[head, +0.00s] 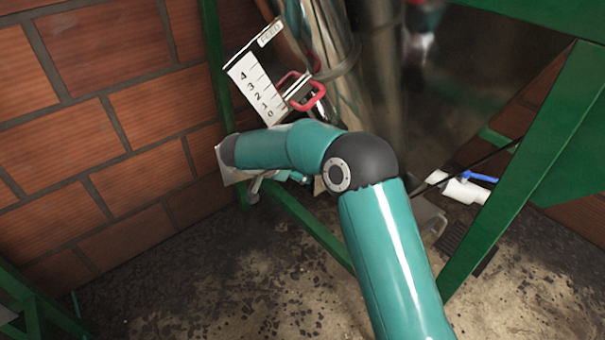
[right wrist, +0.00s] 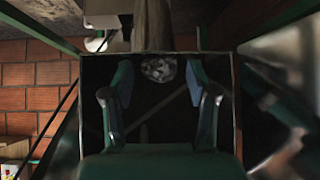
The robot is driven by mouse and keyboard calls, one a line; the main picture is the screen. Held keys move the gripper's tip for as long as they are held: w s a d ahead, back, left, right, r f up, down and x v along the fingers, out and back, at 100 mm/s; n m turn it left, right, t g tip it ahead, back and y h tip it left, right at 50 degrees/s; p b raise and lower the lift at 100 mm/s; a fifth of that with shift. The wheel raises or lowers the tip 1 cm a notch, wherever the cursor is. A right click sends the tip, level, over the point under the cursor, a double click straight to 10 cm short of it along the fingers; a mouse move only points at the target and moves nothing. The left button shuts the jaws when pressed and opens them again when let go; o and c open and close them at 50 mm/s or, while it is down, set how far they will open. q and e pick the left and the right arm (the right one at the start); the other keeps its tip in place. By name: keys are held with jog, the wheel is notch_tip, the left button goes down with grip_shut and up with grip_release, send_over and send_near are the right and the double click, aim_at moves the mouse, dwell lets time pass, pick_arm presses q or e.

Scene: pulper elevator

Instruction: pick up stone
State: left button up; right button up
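A small rounded grey, mottled stone (right wrist: 159,68) shows in the right wrist view, at the upper middle of a dark rectangular opening. My right gripper (right wrist: 159,82) is open, with one finger to each side of the stone in the picture. A gap shows on both sides, so the fingers do not appear to touch it. I cannot tell how far beyond the fingertips the stone lies. In the head view my teal right arm bends to the left and largely hides its gripper. The stone is not visible there. My left gripper is not in view.
A white scale plate (head: 246,76) with a red handle (head: 309,98) stands beside a shiny metal pipe (head: 333,50). Green frame beams (head: 520,180) cross the right side. A brick wall (head: 70,145) stands at left. A white pipe with a blue valve (head: 480,177) lies at right.

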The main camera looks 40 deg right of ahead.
jog(key=c, duration=0.9)
